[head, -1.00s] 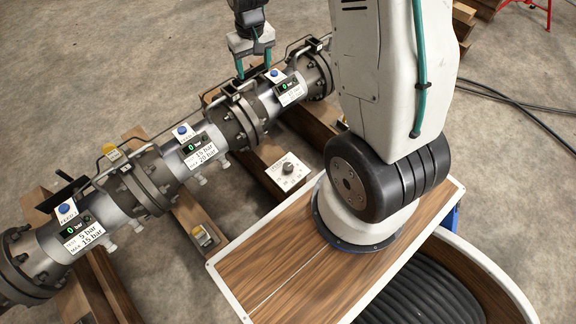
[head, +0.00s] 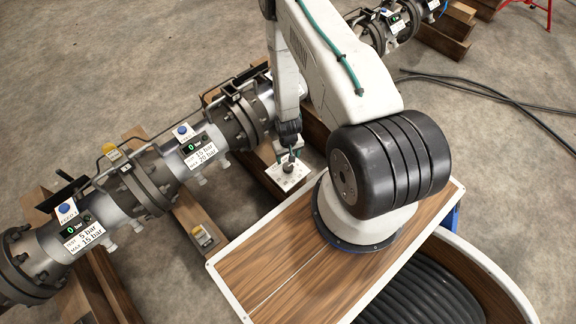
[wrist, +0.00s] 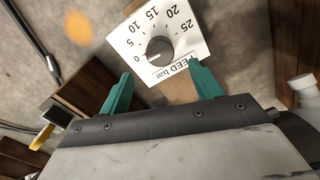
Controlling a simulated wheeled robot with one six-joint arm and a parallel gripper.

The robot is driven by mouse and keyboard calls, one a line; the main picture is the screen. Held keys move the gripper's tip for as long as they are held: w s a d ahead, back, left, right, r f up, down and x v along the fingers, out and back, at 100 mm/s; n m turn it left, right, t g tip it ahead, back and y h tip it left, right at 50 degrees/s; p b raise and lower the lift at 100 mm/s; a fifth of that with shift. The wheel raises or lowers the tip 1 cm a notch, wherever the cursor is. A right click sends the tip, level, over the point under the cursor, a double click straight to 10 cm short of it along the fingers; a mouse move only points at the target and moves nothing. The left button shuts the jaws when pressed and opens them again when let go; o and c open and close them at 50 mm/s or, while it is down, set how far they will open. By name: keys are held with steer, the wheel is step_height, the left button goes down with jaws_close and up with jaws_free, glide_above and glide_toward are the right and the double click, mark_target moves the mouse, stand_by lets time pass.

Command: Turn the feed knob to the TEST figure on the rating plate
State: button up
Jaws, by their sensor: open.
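The feed knob (wrist: 159,50) is a dark round knob on a white dial plate (wrist: 193,36) marked "FEED bar" with figures from 0 to 25. The rating plate on the middle spool (head: 202,152) reads TEST 15 bar, MAX 20 bar; the left spool's plate (head: 82,236) reads TEST 5 bar, MAX 15 bar.
Flanged pipe spools (head: 140,190) run diagonally on timber supports (head: 200,215), with blue buttons and displays reading 0 bar. Black cables (head: 500,95) lie on the floor at right. An orange blur (wrist: 78,27) shows in the wrist view.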

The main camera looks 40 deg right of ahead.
mark_target(288, 166)
step_height(288, 166, down, 8)
steer(key=shift+r, duration=0.25)
steer(key=c, duration=1)
